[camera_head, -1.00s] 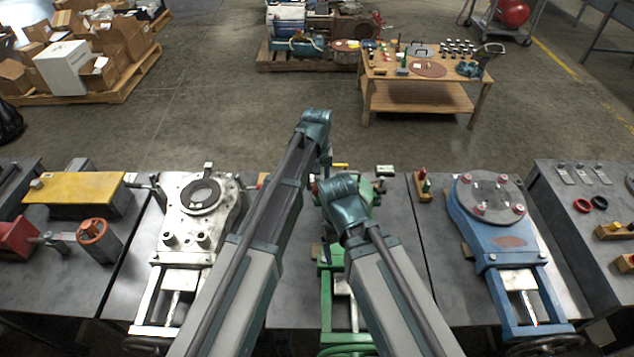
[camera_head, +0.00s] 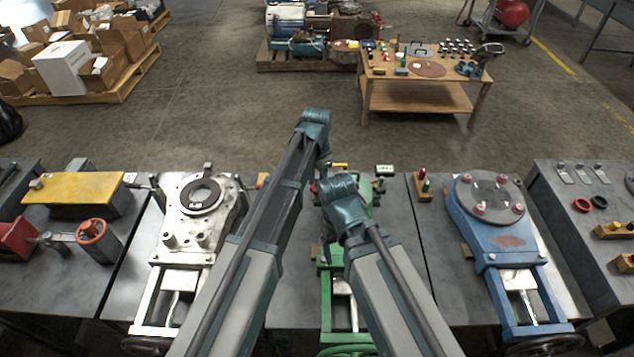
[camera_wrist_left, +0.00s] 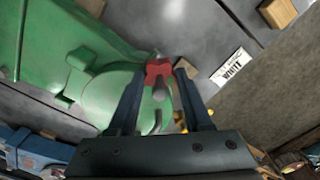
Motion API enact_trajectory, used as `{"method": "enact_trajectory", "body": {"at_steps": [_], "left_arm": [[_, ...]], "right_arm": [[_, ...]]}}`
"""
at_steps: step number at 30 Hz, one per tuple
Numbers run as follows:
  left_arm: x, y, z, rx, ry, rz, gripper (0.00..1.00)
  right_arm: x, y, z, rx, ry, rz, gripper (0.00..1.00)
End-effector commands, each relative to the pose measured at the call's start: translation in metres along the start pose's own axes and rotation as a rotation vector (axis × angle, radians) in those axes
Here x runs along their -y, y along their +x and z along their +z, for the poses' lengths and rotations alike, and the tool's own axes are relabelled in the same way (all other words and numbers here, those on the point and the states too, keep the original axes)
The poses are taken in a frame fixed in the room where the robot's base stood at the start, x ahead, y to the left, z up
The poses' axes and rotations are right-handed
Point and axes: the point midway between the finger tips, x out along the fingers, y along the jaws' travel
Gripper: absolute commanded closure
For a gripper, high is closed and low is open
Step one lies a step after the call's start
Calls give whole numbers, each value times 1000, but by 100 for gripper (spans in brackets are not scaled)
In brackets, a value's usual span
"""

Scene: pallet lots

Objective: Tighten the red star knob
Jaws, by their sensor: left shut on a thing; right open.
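The red star knob (camera_wrist_left: 158,70) shows in the left wrist view, at the edge of the green machine (camera_wrist_left: 95,70). My left gripper (camera_wrist_left: 160,78) has its two fingers on either side of the knob and is shut on it. In the head view the green machine (camera_head: 331,300) stands on the middle bench, and my two arms cover much of it. My left gripper is hidden there behind the arms. My right gripper (camera_head: 327,252) shows only as a small dark part below its wrist, over the green machine, and is open.
A white machine (camera_head: 196,235) stands to the left and a blue one (camera_head: 497,235) to the right. A wooden block with red and green pegs (camera_head: 424,187) lies right of the green machine. A label reading "WHITE" (camera_wrist_left: 229,67) lies near the bench edge.

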Motion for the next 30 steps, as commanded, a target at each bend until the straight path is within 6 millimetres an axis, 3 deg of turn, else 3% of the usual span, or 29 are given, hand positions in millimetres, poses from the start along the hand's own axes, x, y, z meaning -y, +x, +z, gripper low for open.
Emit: {"method": "enact_trajectory", "body": {"at_steps": [13, 30], "left_arm": [[0, 0, 0, 0, 248, 0, 100], [0, 0, 0, 0, 299, 0, 100]], "right_arm": [[0, 0, 0, 0, 0, 0, 20], [0, 0, 0, 0, 0, 0, 20]]}}
